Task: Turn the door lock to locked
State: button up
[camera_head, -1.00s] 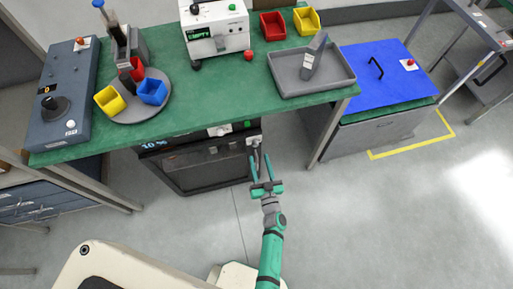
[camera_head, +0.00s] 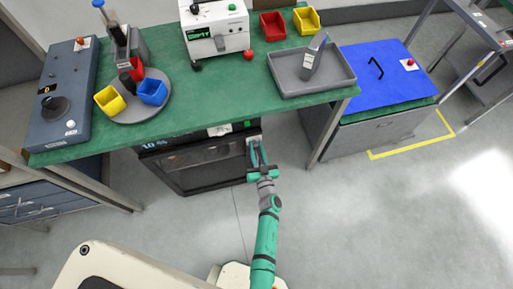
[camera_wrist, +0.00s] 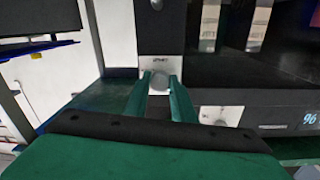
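The door lock is a small round grey knob (camera_wrist: 159,80) on a pale plate (camera_wrist: 161,58) at the side of the dark oven door (camera_head: 205,170) under the green bench. The wrist view shows a small label beside the knob, too small to read. My gripper (camera_wrist: 159,77) has one green finger on each side of the knob, with little or no gap visible. In the head view my gripper (camera_head: 257,147) reaches the plate, and its fingers hide the knob. The knob's pointing direction cannot be made out.
The green bench top (camera_head: 190,110) overhangs the oven close above my gripper. A bench leg (camera_head: 322,145) stands just to the right. A blue-topped cabinet (camera_head: 365,85) is farther right. The floor in front is clear.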

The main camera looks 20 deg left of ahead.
jog(key=shift+n, duration=0.3)
jog(key=n, duration=0.3)
jog(key=shift+d+n, duration=0.1)
jog(key=shift+n, duration=0.3)
jog(key=n, duration=0.4)
jog(key=shift+n, duration=0.4)
jog(key=n, duration=0.4)
jog(key=shift+n, duration=0.3)
jog(key=n, duration=0.4)
jog(key=shift+y, duration=0.3)
jog(key=shift+n, duration=0.4)
jog(key=shift+w, duration=0.1)
jog(key=o, duration=1)
